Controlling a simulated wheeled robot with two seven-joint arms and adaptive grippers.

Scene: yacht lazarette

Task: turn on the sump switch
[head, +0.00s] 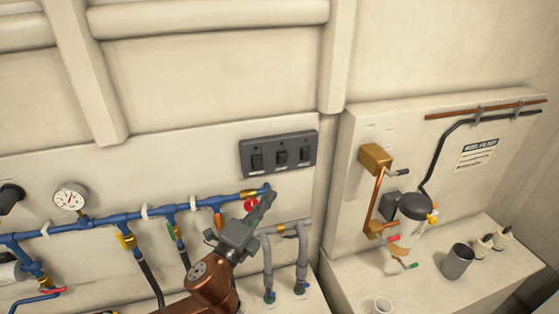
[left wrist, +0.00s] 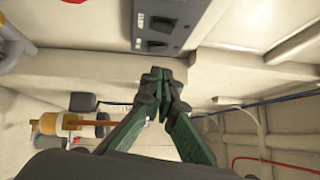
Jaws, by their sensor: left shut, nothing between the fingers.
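A dark grey switch panel (head: 279,153) with three black rocker switches is fixed to the cream wall. A small pale label strip sits under each rocker, too small to read, so I cannot tell which is the sump switch. The panel also shows at the top of the left wrist view (left wrist: 172,28), where two rockers are visible and the rest is cut off. My left gripper (head: 268,193) is shut and empty, below the panel in the head view and apart from it. Its closed green-grey fingertips show in the left wrist view (left wrist: 160,78). My right gripper is in neither view.
A blue pipe manifold (head: 130,216) with valves and a gauge (head: 70,197) runs left of my gripper. Grey pipes (head: 285,232) stand just right of it. A filter unit (head: 413,212) and a grey cup (head: 457,261) are further right. The wall above the panel is clear.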

